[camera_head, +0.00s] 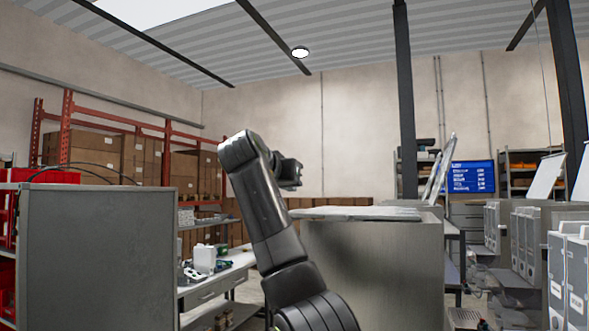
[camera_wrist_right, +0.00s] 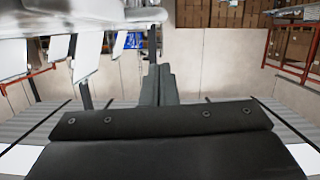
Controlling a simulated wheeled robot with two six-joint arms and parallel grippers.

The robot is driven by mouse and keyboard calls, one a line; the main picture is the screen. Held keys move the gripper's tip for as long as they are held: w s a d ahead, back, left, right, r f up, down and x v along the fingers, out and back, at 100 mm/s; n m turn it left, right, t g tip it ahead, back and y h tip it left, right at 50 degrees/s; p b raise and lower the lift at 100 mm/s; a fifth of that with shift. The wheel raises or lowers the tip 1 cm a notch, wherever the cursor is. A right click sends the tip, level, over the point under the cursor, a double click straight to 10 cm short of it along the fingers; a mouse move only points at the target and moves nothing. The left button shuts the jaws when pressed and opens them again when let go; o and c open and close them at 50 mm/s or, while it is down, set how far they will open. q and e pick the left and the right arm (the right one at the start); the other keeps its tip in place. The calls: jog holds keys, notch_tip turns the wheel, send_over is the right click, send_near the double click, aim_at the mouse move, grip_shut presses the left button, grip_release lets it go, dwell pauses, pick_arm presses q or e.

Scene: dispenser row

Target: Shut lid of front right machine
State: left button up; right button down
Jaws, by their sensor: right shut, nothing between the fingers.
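My right gripper (camera_head: 289,172) is at the end of my raised arm near the middle of the head view, shut and empty. In the right wrist view its fingers (camera_wrist_right: 160,84) are together and touch nothing visible. Grey machines stand in a row at the right of the head view; the nearest (camera_head: 570,275) is cut off by the frame edge. Pale lids stand raised there, one at the right edge (camera_head: 582,178) and one farther back (camera_head: 546,176). The upside-down wrist view shows several raised lids (camera_wrist_right: 87,58). I cannot tell which is the front right machine's. My left gripper is out of view.
A grey cabinet (camera_head: 375,265) with a flat top stands right behind my arm. Another grey cabinet (camera_head: 98,255) is at the left. A dark post (camera_head: 405,100) rises behind. A workbench (camera_head: 220,280) and shelves with boxes (camera_head: 110,155) stand at the left.

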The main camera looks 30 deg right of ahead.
jog(key=f, duration=0.1)
jog(key=f+b, duration=0.1)
jog(key=f, duration=0.1)
jog(key=f+b, duration=0.1)
jog(key=shift+w+a+f, duration=0.2)
jog(key=shift+a+f, duration=0.15)
jog(key=shift+a, duration=0.05)
